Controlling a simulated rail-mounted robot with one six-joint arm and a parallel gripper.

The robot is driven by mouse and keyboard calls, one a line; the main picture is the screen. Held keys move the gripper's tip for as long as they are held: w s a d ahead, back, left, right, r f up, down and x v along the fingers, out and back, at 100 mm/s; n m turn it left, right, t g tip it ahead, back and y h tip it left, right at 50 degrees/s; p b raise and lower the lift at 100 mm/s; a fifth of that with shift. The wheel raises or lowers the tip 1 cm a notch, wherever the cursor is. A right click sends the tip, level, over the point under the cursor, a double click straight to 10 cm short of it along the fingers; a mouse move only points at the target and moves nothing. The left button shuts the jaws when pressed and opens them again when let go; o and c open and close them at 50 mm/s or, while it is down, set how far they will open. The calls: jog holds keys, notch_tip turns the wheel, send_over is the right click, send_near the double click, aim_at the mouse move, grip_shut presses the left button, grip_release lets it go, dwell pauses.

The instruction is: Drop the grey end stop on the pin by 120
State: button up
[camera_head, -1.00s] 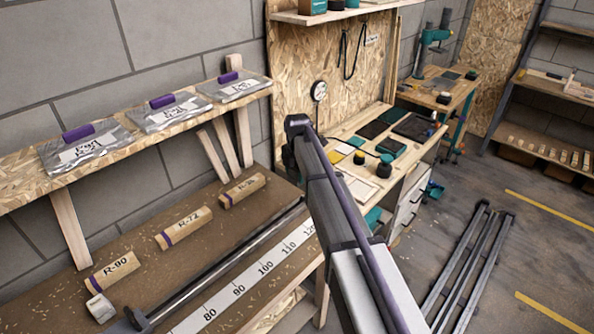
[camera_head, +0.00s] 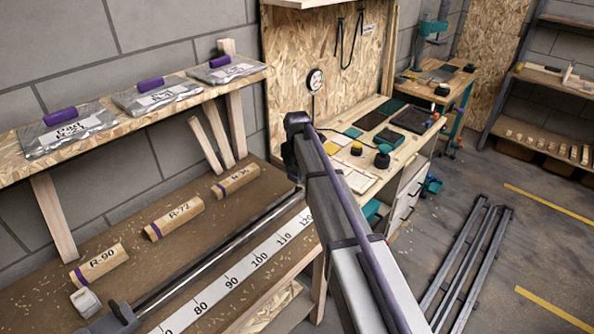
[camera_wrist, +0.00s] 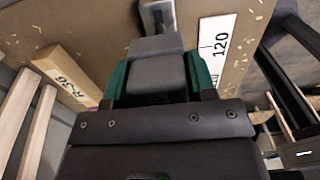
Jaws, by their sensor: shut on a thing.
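In the wrist view my gripper (camera_wrist: 157,82) is shut on the grey end stop (camera_wrist: 156,50), a blocky grey piece between the green-sided fingers. The strip's end marked 120 (camera_wrist: 220,42) lies just right of the held piece. A grey metal fitting (camera_wrist: 157,12) shows beyond the piece at the top edge; the pin cannot be made out, and I cannot tell whether the end stop touches anything. In the head view the white scale strip (camera_head: 244,272) runs beside a metal rod (camera_head: 215,255) to 120. My arm hides the gripper and held piece there.
Wooden blocks marked R-90 (camera_head: 99,264), R-72 (camera_head: 174,219) and R-36 (camera_head: 236,181) lie along the brown bench. A pale block (camera_head: 86,302) sits near R-90. A shelf (camera_head: 30,148) with several bags overhangs the back. Dark rails (camera_head: 470,255) lie on the floor at right.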

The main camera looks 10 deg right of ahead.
jog(key=shift+f+b, duration=2.25)
jog(key=shift+f, duration=0.35)
jog(key=shift+f, duration=0.25)
jog(key=o, duration=1)
jog(key=shift+o, duration=0.2)
notch_tip(320, 180, up, 11)
jog(key=p, duration=1)
jog(key=shift+r+p, duration=0.1)
jog(key=shift+p, duration=0.25)
jog(key=shift+f, duration=0.2)
